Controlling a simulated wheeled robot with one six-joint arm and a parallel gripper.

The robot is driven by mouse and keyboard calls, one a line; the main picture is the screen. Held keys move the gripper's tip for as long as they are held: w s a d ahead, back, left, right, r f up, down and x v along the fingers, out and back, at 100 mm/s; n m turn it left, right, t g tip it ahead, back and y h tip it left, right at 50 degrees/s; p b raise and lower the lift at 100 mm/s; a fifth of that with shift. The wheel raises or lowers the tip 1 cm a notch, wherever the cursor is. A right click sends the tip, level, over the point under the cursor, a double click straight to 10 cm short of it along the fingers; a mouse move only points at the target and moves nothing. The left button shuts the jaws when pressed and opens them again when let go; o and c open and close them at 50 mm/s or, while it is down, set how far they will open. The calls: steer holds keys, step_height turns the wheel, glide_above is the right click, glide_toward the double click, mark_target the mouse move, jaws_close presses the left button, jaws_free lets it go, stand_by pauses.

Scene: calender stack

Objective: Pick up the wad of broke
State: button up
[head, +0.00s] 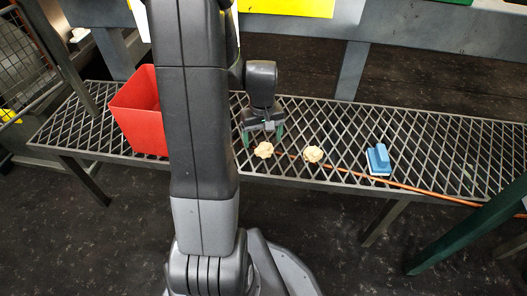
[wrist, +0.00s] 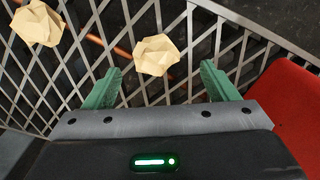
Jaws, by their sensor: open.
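Two cream, crumpled wads of broke lie on the metal grating. The left wad (head: 264,150) is close to my gripper (head: 263,136), and the other wad (head: 313,154) lies a little to its right. In the wrist view, one wad (wrist: 156,55) sits just beyond and between the green fingertips of my gripper (wrist: 158,80). The second wad (wrist: 38,24) is at the upper left, clear of the fingers. My gripper is open and empty, with nothing between its fingers.
A red bin (head: 139,112) stands on the grating (head: 340,125) at the left, and its side shows in the wrist view (wrist: 292,105). A blue block-like tool (head: 378,160) lies to the right. A thin orange rod or cable (head: 430,190) runs along the grating near the wads.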

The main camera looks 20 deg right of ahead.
mark_target(264, 146)
step_height(264, 146, down, 5)
steer(key=shift+s+d+r+b, duration=0.1)
steer(key=shift+d+r+b, duration=0.05)
steer(key=shift+b, duration=0.9)
steer(key=shift+r, duration=0.1)
steer(key=c, duration=1.1)
